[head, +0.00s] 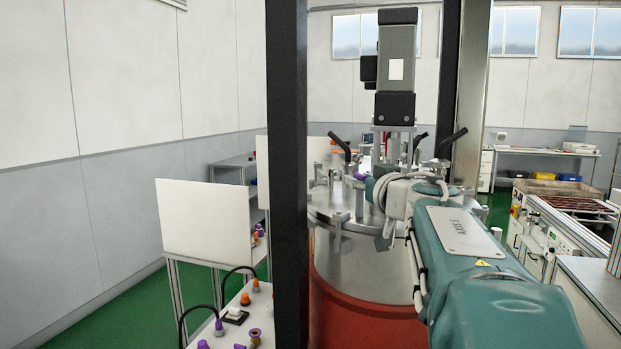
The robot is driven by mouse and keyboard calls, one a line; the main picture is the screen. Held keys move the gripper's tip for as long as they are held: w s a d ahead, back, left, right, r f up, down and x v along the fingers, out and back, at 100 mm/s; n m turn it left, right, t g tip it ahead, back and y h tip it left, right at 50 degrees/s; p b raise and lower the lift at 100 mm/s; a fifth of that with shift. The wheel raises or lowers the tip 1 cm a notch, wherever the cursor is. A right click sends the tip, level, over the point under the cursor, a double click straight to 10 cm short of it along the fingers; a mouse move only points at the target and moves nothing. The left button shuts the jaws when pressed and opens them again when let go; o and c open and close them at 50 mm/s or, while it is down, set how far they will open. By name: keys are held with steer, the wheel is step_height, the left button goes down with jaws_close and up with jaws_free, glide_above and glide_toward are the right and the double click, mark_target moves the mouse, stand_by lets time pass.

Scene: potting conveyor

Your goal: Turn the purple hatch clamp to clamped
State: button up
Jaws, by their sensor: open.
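A small purple clamp part (360,177) shows on top of the round metal lid (372,262) of a red vessel, just left of the end of my teal arm. I cannot tell which way the clamp is turned. My gripper (388,226) is at the end of the arm, over the lid and close to the purple part. It is open, but its fingers are mostly hidden by the wrist and cables, and I see nothing held. I cannot tell whether it touches the clamp.
A dark upright post (287,200) stands left of the red vessel (360,322). A motor column (395,70) rises from the lid, with black-handled levers (450,143) around it. A white table (240,325) with purple and orange parts stands at lower left. Benches (560,205) stand at right.

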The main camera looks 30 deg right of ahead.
steer(key=shift+s, duration=0.1)
steer(key=shift+a, duration=0.1)
jaws_close()
steer(key=shift+y, duration=0.3)
steer(key=shift+n+y, duration=0.7)
steer(key=shift+y, duration=0.1)
jaws_free()
